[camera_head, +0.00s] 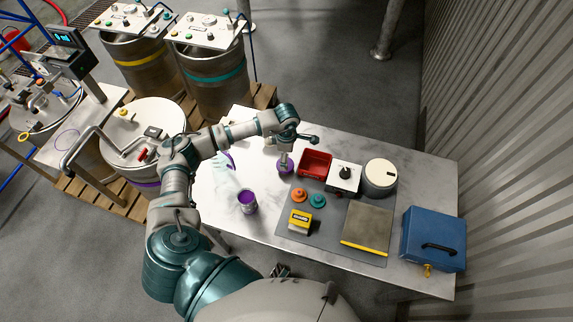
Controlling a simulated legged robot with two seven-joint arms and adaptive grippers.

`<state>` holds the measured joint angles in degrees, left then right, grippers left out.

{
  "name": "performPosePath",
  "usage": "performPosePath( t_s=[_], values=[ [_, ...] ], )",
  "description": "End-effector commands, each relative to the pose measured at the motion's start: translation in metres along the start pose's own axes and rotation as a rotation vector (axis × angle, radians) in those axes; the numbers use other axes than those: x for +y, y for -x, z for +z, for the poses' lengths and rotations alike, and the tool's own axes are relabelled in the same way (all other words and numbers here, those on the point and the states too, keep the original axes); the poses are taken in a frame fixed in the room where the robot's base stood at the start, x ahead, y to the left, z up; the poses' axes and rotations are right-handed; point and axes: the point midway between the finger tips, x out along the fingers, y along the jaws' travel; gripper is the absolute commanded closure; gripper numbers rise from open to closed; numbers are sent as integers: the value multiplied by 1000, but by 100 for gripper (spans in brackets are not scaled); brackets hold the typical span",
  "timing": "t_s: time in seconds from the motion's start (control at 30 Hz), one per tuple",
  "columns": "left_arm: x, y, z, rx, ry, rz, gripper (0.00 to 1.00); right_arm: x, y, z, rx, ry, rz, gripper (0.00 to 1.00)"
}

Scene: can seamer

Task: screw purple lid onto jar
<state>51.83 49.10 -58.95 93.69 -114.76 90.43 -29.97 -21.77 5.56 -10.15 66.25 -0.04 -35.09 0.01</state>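My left arm comes in from the left and reaches over the table. Its gripper (284,157) points down at the purple lid (286,168), near the left edge of the dark mat. The fingertips overlap the lid's top; whether they close on it is too small to tell. The jar (247,203), with purple at its top, stands upright on the bare table to the lower left of the lid, apart from the gripper. A small dark part shows at the bottom beyond my body; I cannot tell that it is my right gripper.
A knobbed white box (344,175), a round canister (380,177) and a blue case (434,238) are at right.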

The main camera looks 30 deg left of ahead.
Motion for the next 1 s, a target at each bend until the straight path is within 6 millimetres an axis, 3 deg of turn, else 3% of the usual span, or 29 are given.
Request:
performPosePath(
  t_s=[0.43, 0.73, 1.0],
  values=[
    [-2, -6, 5, 4, -1, 2, 0, -10, 1, -3, 4, -7, -13, 100],
    [2, -49, 0, 2, 0, -2, 0, -5, -2, 6, -7, -4, -7, 100],
    [3, -57, 0, 0, -1, 2, 0, 2, -2, 8, -10, 1, 3, 100]
  ],
)
